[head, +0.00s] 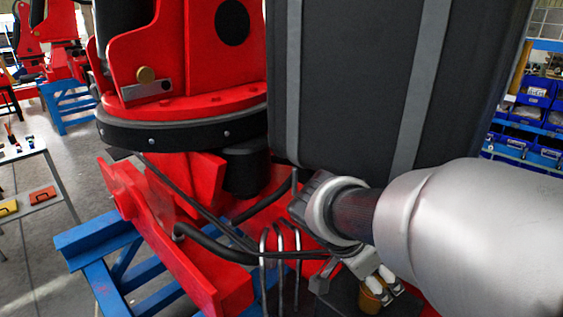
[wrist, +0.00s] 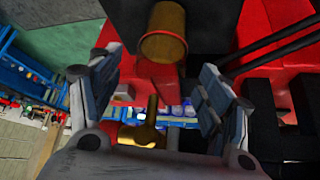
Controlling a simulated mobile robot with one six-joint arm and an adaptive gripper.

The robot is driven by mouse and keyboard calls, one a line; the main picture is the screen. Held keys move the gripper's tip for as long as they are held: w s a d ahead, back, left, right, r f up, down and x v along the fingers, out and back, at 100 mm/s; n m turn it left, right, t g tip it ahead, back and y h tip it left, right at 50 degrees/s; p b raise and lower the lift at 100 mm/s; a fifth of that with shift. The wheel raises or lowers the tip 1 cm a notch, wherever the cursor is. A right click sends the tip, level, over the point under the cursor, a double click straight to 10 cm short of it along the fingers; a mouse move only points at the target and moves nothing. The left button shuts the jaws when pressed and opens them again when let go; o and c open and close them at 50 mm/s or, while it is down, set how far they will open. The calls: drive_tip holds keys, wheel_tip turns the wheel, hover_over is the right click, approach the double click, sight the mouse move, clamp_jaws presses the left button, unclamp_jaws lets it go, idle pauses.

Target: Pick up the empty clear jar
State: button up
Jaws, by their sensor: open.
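I make out no plainly clear jar. An amber-brown, cup-shaped cylinder (wrist: 163,34) shows at the top middle of the wrist view, just beyond the fingertips; I cannot tell whether it is the jar. In the head view an amber piece (head: 369,299) shows low, beside the fingers and partly cut by the frame edge. My gripper (wrist: 160,70) is open, one finger on each side of the wrist view, with nothing between the pads. It also shows in the head view (head: 386,283), low right, partly behind my arm.
A red crane base (head: 190,270) sits on a blue stand (head: 95,240). A large dark grey block (head: 390,60) rises behind my wrist. Dark hoses (head: 215,247) and metal loops (head: 280,250) lie left of my gripper. A brass-coloured fitting (wrist: 140,135) shows low in the wrist view.

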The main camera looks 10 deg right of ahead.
sight(383, 284)
drive_tip(key=x, duration=0.3)
drive_tip(key=shift+w+d+f, duration=0.1)
drive_tip(key=shift+d+f, duration=0.1)
clamp_jaws()
idle(0.8)
drive_tip(key=shift+r, duration=0.1)
